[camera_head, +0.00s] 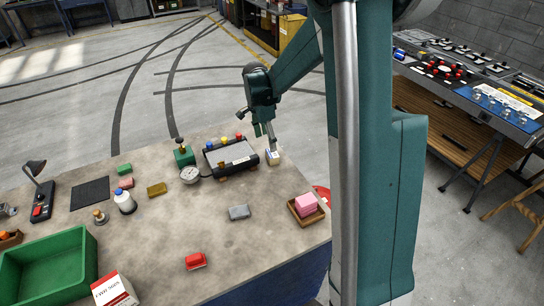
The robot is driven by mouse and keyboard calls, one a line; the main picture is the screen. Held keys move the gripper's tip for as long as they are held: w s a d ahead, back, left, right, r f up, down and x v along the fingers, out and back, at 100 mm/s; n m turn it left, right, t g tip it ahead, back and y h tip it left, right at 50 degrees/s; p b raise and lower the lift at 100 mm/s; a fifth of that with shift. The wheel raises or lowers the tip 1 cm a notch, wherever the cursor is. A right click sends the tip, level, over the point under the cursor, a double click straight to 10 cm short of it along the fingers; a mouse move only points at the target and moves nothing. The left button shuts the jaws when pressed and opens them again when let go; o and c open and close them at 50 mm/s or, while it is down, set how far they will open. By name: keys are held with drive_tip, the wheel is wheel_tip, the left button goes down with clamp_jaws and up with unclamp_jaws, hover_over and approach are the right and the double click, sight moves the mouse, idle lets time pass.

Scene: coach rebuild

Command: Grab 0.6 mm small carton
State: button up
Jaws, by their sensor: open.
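A small pale carton (273,158) with a blue patch stands near the far right edge of the table. Its label is too small to read, so I cannot tell whether it says 0.6 mm. My gripper (268,141) points down just above this carton. It is open, and its fingers look close to the carton's top; I cannot tell whether they touch it. A larger white and red carton (113,292) stands at the near left, cut off by the frame's bottom edge.
A black panel device (231,157) with coloured knobs stands just left of my gripper. A gauge (190,175), a grey block (239,212), a wooden tray (312,218) with pink blocks, a red object (196,261) and a green bin (85,262) are on the table. The middle front is mostly clear.

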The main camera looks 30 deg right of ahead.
sight(272, 154)
drive_tip(key=shift+m, duration=0.8)
drive_tip(key=shift+w+d+f, duration=0.3)
drive_tip(key=shift+f, duration=0.25)
drive_tip(key=shift+w+d+f, duration=0.25)
drive_tip(key=shift+w+f, duration=0.05)
drive_tip(key=shift+f, duration=0.2)
drive_tip(key=shift+w+d+f, duration=0.3)
drive_tip(key=shift+f, duration=0.25)
drive_tip(key=shift+d+f, duration=0.15)
drive_tip(key=shift+f, duration=1.1)
drive_tip(key=shift+s+f, duration=0.1)
drive_tip(key=shift+f, duration=0.1)
drive_tip(key=shift+s+d+f, duration=0.1)
drive_tip(key=shift+d+f, duration=0.05)
drive_tip(key=shift+f, duration=0.65)
drive_tip(key=shift+d+f, duration=0.2)
drive_tip(key=shift+f, duration=0.6)
drive_tip(key=shift+s+d+f, duration=0.1)
drive_tip(key=shift+d+f, duration=0.05)
drive_tip(key=shift+f, duration=0.65)
drive_tip(key=shift+c, duration=0.6)
drive_tip(key=c, duration=0.9)
